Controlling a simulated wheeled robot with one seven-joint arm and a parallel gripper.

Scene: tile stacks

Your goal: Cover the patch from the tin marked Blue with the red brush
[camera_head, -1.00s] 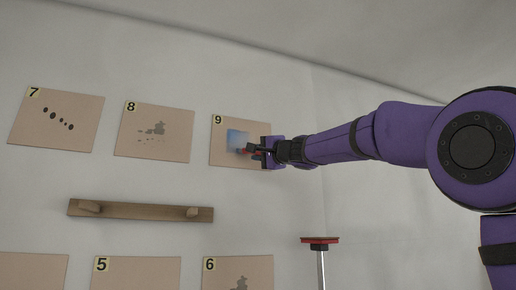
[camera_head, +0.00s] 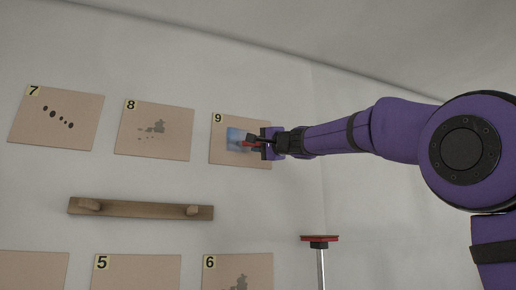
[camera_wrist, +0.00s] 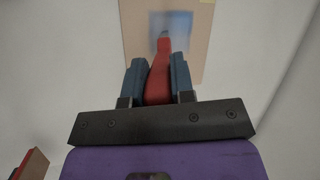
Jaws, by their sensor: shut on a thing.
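My gripper (camera_head: 262,144) is shut on the red brush (camera_head: 246,143), in front of panel 9 (camera_head: 222,155) on the wall. In the wrist view the red handle (camera_wrist: 158,80) lies between the two blue-grey fingers, and the brush tip points at the panel. A blue painted area (camera_head: 233,134) shows on panel 9, and it also shows in the wrist view (camera_wrist: 181,22). The brush and gripper hide part of it. I cannot tell whether the bristles touch the panel. No tin marked Blue can be made out.
Panel 8 (camera_head: 175,148) and panel 7 (camera_head: 75,142) carry dark marks, left of panel 9. A wooden rail (camera_head: 140,209) with two pegs hangs below them. Panels 5 and 6 are lower. A red-topped stand (camera_head: 319,239) rises below my arm.

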